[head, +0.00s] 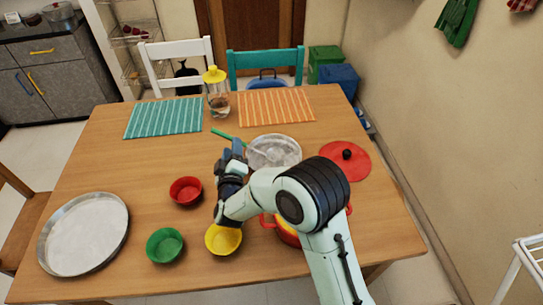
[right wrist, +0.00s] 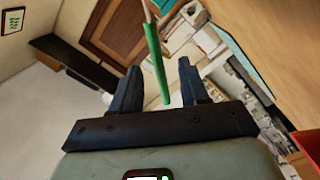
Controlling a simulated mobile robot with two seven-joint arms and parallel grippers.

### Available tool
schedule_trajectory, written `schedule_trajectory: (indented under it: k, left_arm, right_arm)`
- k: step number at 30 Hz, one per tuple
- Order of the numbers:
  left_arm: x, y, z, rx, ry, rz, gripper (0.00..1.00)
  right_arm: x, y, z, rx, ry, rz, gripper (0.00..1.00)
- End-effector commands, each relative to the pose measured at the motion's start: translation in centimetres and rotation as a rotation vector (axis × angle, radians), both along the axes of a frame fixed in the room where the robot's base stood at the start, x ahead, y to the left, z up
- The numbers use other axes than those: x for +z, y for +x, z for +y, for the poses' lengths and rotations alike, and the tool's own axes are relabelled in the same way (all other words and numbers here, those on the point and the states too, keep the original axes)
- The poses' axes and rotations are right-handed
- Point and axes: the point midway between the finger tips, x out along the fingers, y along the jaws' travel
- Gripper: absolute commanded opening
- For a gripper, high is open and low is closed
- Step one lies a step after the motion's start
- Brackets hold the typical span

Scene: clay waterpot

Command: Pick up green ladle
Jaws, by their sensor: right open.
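The green ladle (head: 222,133) rests with its bowl end in a round metal pan (head: 285,143) and its green handle sticking out past the rim to the left. My right gripper (head: 231,152) is just in front of the handle, beside the pan, above the table. In the right wrist view the open fingers (right wrist: 158,82) point toward the green handle (right wrist: 156,62), which appears between them. I cannot tell whether the fingers touch it. My arm hides part of the table. My left gripper is not in view.
Red (head: 186,190), green (head: 165,245) and yellow (head: 223,239) bowls stand at the front of the table (head: 100,168). A large metal tray (head: 84,233) lies left. A red pot (head: 288,234) is partly behind my arm. A red lid (head: 358,163) lies right; a yellow-topped jar (head: 217,88) stands behind.

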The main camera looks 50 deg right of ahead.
Motion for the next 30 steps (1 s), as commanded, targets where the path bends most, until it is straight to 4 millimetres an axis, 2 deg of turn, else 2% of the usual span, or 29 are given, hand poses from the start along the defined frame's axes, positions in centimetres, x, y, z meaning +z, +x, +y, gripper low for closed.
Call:
schedule_trajectory:
  k: [6,9,17,20,21,22,30]
  left_arm:
    - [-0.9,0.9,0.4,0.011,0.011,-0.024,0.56]
    - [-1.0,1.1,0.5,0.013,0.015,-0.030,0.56]
    - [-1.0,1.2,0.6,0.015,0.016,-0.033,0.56]
    - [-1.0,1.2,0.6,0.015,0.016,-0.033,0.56]
    - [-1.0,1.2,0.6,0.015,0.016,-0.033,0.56]
    - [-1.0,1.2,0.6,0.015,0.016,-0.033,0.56]
    - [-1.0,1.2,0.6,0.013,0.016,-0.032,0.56]
  right_arm:
    - [0.4,2.5,-2.2,-0.004,-0.002,-0.001,0.45]
    - [0.4,3.2,-2.8,-0.003,-0.001,0.000,0.45]
    - [0.5,3.4,-3.0,-0.001,0.000,0.001,0.45]
    - [0.5,3.4,-3.0,-0.001,0.000,0.001,0.15]
    - [0.5,3.4,-2.9,-0.001,0.000,0.001,0.02]
    - [0.5,3.4,-2.9,-0.001,0.000,0.001,0.00]
    - [0.5,3.4,-2.9,-0.001,-0.001,-0.001,0.00]
